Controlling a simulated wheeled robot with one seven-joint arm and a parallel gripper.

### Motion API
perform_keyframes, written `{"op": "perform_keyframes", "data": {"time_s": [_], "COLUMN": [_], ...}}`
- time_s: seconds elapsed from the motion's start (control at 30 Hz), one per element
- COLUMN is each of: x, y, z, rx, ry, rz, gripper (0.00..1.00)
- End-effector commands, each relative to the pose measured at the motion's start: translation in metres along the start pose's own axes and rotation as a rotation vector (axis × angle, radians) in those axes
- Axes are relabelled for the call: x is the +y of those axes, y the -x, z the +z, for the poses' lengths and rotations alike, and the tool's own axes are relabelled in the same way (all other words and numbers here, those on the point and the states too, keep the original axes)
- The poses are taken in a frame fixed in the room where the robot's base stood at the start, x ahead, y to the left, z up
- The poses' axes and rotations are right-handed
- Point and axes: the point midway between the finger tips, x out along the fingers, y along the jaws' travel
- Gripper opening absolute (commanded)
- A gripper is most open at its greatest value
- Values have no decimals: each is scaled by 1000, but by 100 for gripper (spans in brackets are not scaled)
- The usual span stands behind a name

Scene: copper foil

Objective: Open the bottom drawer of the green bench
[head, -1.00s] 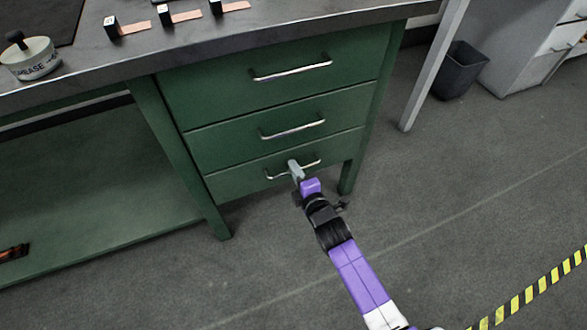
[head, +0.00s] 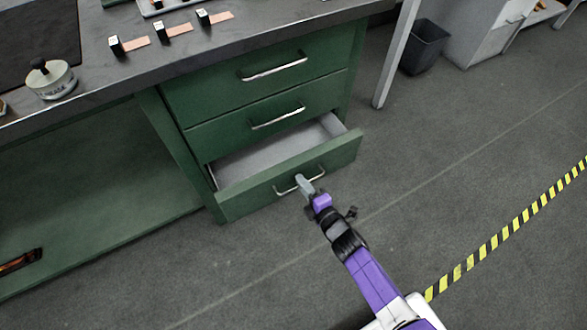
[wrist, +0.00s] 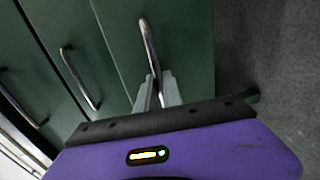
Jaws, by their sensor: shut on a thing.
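The green bench (head: 155,120) has a stack of three drawers with silver bar handles. The bottom drawer (head: 240,202) is pulled partly out, and its pale grey inside shows empty where visible. Its handle (head: 285,190) is held by my gripper (head: 302,183), which is shut on it. In the wrist view, my gripper (wrist: 157,90) has its two grey fingers at the lower end of the handle (wrist: 147,45). The middle drawer (head: 262,112) and top drawer (head: 255,75) above are closed.
On the grey benchtop (head: 200,42) stand a round tin with a black knob (head: 50,80) and several small blocks with copper strips (head: 160,32). A dark bin (head: 425,47) stands at the back right. The floor (head: 430,180) in front is clear, with yellow-black tape (head: 500,237).

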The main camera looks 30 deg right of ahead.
Motion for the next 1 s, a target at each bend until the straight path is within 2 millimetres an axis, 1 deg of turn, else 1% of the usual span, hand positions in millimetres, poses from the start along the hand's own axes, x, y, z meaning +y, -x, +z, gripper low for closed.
{"op": "perform_keyframes", "data": {"time_s": [0.03,0.1,0.2,0.3,0.4,0.5,0.63,1.0], "x": [-7,-11,-16,-21,-24,-26,-27,-28], "y": [21,42,67,88,104,115,123,125], "z": [4,3,3,3,3,2,2,1], "rx": [-8,-8,-8,-7,-6,-6,-5,-3], "ry": [-2,-2,-2,-2,-1,-1,-1,-1], "rz": [-9,-10,-9,-9,-9,-8,-7,-7], "gripper": [0,0,0,0,0,0,0,0]}}
